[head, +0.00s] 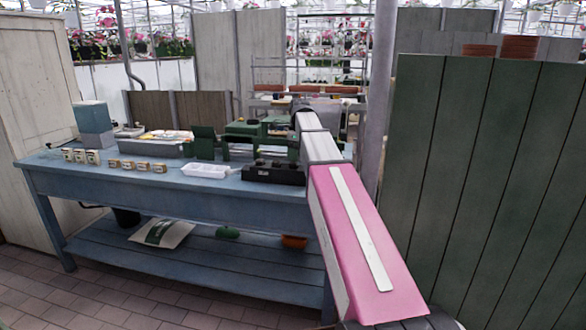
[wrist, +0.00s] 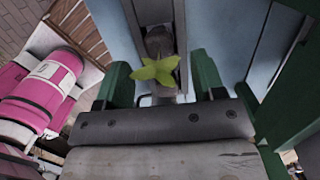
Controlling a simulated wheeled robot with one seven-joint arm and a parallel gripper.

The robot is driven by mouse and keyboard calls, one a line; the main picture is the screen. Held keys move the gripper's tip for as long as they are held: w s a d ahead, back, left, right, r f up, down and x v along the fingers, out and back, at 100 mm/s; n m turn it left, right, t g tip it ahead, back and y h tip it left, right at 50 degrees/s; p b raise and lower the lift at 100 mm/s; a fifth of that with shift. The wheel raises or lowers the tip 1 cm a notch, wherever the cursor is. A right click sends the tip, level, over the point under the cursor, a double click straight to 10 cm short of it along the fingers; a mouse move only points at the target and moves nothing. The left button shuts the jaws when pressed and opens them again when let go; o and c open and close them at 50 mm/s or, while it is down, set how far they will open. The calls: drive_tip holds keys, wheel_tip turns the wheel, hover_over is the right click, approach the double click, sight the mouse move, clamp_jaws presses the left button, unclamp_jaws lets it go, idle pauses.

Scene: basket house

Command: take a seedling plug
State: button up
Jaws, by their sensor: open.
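In the wrist view a seedling (wrist: 157,70) shows as a small star of yellow-green leaves. A grey-brown piece lies just behind the leaves; I cannot tell whether it is the seedling's plug. My gripper (wrist: 160,65) is open, its two dark green fingers well apart on either side of the leaves. The fingers do not appear to touch the seedling. In the head view my arm reaches over the right part of the blue bench, and its end is hard to make out among green parts there. A black tray (head: 274,174) with dark cells stands at the bench's front edge.
On the blue bench (head: 200,200) stand a white tray (head: 206,171), several small labelled boxes (head: 143,165) and a blue-grey box (head: 94,122). A green plank wall (head: 480,180) and a grey post (head: 380,100) stand close on the right.

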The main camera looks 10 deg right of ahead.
sight(293, 162)
drive_tip(key=shift+a+f, duration=0.2)
drive_tip(key=shift+f, duration=1.75)
drive_tip(key=c, duration=1)
drive_tip(key=shift+r, duration=0.1)
